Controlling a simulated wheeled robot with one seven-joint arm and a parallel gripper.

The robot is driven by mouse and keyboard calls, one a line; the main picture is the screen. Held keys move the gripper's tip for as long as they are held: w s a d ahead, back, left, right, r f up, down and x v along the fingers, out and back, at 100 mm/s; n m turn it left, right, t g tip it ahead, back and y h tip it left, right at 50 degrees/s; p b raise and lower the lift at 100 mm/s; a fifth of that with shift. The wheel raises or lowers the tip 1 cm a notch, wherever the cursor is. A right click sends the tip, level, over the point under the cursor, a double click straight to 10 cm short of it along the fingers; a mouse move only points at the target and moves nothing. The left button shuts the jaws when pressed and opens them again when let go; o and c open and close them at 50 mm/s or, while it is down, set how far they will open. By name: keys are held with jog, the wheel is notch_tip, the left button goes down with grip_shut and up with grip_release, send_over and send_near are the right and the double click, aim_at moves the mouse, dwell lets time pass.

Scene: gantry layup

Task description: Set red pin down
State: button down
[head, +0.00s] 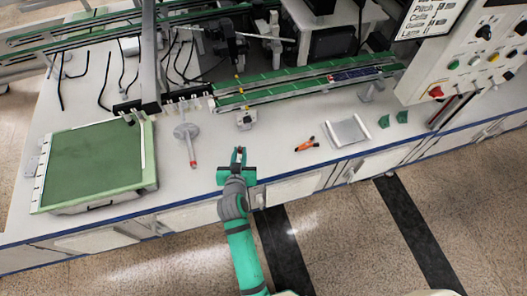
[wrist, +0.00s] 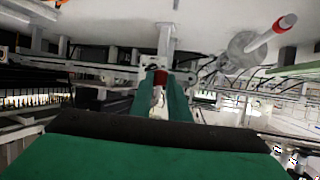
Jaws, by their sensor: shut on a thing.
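My gripper (head: 239,155) is over the front part of the white bench, near its edge. In the wrist view, its two green fingers (wrist: 162,88) are closed around a small pin with a red part, the red pin (wrist: 160,78). Only a little of the pin shows between the fingertips, and its lower end is hard to make out. In the head view the pin is mostly hidden by the gripper. I cannot tell whether the pin touches the bench.
A grey round-based stand with a red-tipped arm (head: 188,140) is left of my gripper; it also shows in the wrist view (wrist: 240,48). A green panel (head: 92,165) lies far left. Orange-handled pliers (head: 307,144) and a silver sheet (head: 347,131) lie right. Green rails (head: 300,80) run behind.

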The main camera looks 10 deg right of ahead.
jog(key=s+d+f, duration=0.2)
jog(key=s+d, duration=0.2)
jog(key=d, duration=0.4)
jog(key=s+d+f, duration=0.3)
jog(key=s+d, duration=0.1)
jog(key=d, duration=0.4)
send_over(275, 158)
jog(key=f, duration=0.9)
jog(key=shift+s, duration=0.2)
jog(key=shift+w+f, duration=0.25)
jog(key=shift+f, duration=1.55)
jog(key=shift+f, duration=0.1)
jog(key=c, duration=1.7)
grip_release()
jog(key=shift+o, duration=0.2)
